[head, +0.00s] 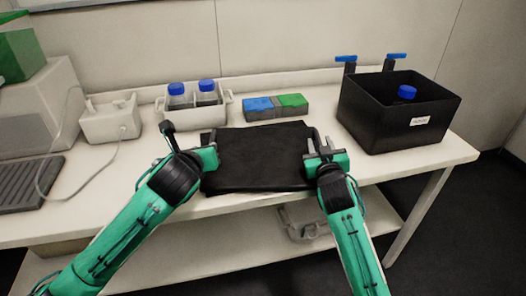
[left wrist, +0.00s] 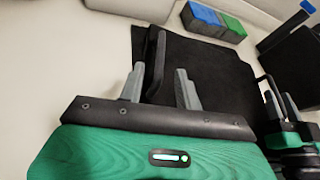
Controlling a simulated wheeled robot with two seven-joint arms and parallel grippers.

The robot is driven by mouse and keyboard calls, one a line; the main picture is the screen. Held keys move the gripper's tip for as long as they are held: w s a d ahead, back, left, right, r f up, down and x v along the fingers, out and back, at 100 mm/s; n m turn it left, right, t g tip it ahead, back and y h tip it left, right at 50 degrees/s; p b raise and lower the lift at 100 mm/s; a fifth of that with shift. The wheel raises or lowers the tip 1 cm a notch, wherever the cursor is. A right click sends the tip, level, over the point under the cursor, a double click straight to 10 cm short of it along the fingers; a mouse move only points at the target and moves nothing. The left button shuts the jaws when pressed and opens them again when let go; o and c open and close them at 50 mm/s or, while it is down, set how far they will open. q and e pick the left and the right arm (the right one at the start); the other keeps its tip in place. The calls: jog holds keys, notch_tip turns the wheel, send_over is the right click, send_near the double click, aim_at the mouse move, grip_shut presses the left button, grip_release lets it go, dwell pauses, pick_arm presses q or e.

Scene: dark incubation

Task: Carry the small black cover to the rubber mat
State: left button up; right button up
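The small black cover (head: 258,160) lies flat at the front middle of the white table, with a thin dark handle-like strip at each side. It fills much of the left wrist view (left wrist: 205,65). My left gripper (head: 213,150) is at its left edge; in the left wrist view its grey fingers (left wrist: 160,88) are apart, with the black strip between them, closer to the left finger. My right gripper (head: 325,148) is at the cover's right edge with its fingers apart around that side. The rubber mat (head: 28,186), dark grey and ribbed, appears to lie at the far left.
A black crate (head: 385,135) with a blue-capped bottle stands at the right. A white rack (head: 195,112) with two blue-capped bottles and a blue-and-green box (head: 276,113) stand behind the cover. A white device (head: 110,120) with a cable stands between mat and rack.

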pick_arm(q)
jog(key=v, duration=0.4)
pick_arm(e)
jog(key=s, duration=1.2)
jog(key=shift+d, duration=0.2)
